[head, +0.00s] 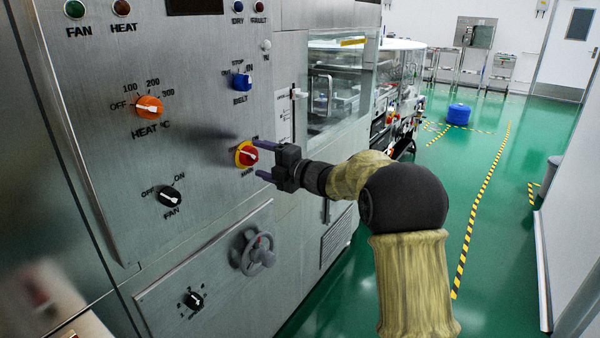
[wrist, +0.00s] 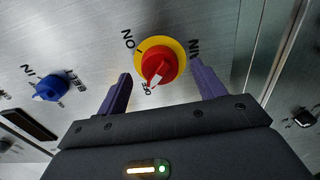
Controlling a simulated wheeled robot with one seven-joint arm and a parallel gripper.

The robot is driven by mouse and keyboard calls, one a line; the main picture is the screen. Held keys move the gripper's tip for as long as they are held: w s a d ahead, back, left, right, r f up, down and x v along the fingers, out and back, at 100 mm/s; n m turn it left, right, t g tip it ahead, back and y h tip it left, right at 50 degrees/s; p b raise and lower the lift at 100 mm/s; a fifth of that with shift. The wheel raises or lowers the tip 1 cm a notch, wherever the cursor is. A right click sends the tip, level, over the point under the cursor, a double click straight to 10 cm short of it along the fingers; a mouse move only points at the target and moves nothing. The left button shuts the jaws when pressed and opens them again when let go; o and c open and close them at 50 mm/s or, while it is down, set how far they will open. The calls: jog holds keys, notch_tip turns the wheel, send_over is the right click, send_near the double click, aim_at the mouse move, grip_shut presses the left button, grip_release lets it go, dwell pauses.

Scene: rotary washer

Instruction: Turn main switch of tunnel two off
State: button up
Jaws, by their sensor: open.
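The main switch (head: 246,154) is a red knob on a round yellow plate, set in the steel control panel. In the wrist view the red knob (wrist: 159,66) sits ahead of my gripper, with "ON" printed at its upper left and smaller lettering by its white-marked end. The knob's white mark points down and slightly left in that view, towards the small lettering, which is partly covered. My gripper (head: 259,161) is open, with its two purple fingers pointing at the panel. In the wrist view the fingers (wrist: 160,86) stand on either side of the knob, apart from it.
A blue belt switch (head: 241,82) is above the main switch. An orange heat knob (head: 148,107) and a black fan knob (head: 170,197) are to the left. A grey handwheel (head: 256,252) projects below. The green floor (head: 485,190) to the right is largely clear.

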jog(key=v, duration=1.5)
